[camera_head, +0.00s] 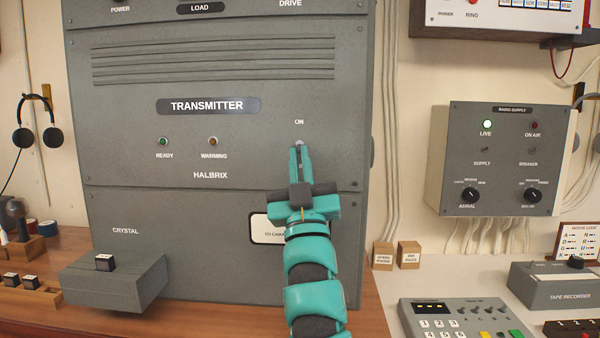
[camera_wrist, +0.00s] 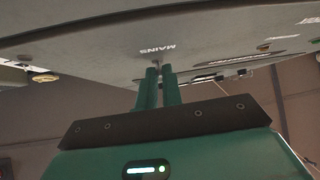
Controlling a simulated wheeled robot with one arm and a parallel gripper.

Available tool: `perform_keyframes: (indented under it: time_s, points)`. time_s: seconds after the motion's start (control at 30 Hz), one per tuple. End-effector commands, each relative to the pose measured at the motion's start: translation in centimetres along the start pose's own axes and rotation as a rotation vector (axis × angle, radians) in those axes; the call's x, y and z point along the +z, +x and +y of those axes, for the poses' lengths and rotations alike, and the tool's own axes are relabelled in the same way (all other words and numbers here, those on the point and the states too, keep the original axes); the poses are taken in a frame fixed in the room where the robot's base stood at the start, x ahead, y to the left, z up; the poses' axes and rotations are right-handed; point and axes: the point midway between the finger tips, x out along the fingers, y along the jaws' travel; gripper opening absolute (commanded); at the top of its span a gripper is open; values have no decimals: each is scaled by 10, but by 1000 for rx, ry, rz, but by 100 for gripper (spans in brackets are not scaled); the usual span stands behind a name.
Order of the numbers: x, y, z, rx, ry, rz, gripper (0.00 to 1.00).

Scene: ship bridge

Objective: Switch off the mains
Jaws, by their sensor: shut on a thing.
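The mains switch (camera_head: 299,143) is a small metal toggle on the front of the grey transmitter (camera_head: 130,110), just below the word ON. My teal gripper (camera_head: 299,153) reaches up to it from below, its fingers shut on the toggle. Only a bit of the metal shows past the fingertips; I cannot tell which way the lever leans. My gripper and arm hide the panel below the switch.
The READY lamp (camera_head: 163,141) and WARMING lamp (camera_head: 212,141) are left of the switch. A crystal box (camera_head: 115,280) juts out below left. A radio supply box (camera_head: 500,160) with a lit green LIVE lamp is on the right wall. A keypad unit (camera_head: 460,318) lies at lower right.

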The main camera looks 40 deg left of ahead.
Motion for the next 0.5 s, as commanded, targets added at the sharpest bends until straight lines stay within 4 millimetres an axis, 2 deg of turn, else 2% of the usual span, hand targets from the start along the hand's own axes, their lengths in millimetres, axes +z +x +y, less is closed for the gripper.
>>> perform_keyframes:
  time_s: [0.37, 0.4, 0.5]
  points:
    - [0, 0, 1, 1, -1, 3, 0]
    - [0, 0, 1, 1, -1, 3, 11]
    - [0, 0, 1, 1, -1, 2, 29]
